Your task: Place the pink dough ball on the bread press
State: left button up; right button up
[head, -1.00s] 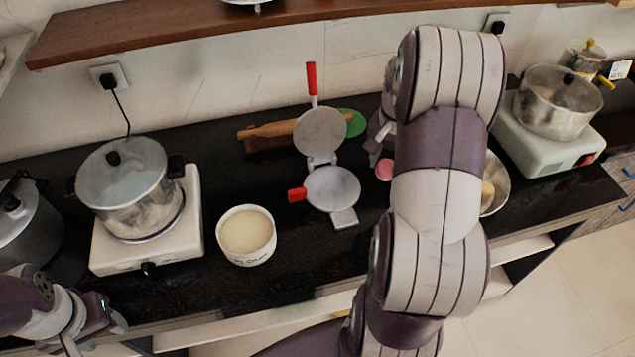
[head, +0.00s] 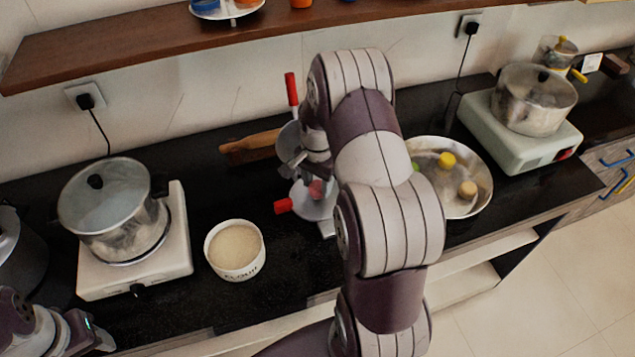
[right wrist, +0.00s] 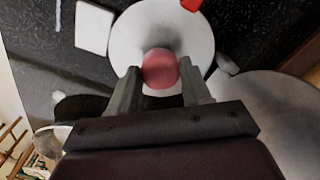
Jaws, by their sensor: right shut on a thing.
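The pink dough ball (head: 317,188) shows in the head view between the fingers of my right gripper (head: 306,180), in front of the bread press (head: 310,210). The right wrist view shows the ball (right wrist: 160,69) between the two fingertips, with the round pale press plate (right wrist: 128,42) behind it. My right gripper is shut on the ball, over the lower plate. I cannot tell whether the ball touches the plate. My right arm hides much of the press; its red handles show. My left gripper (head: 92,335) is at the lower left corner, away from the press.
A flour bowl (head: 235,250) stands left of the press. Pots on burners stand at both sides. Dark counter is free between flour bowl and press.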

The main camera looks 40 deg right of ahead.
aim_at(315, 193)
jog(key=shift+w+f, duration=0.2)
jog(key=shift+f, duration=0.35)
jog(key=shift+s+f, duration=0.1)
jog(key=o, duration=0.9)
jog(key=shift+o, duration=0.2)
notch_tip(315, 193, up, 12)
jog(key=s+a+n+t, duration=0.1)
jog(key=s+a+n, duration=1.1)
jog(key=a+n, duration=0.2)
jog(key=a+f, duration=0.1)
jog(key=a, duration=0.1)
jog(key=shift+s+a, duration=0.15)
jog(key=shift+a, duration=0.25)
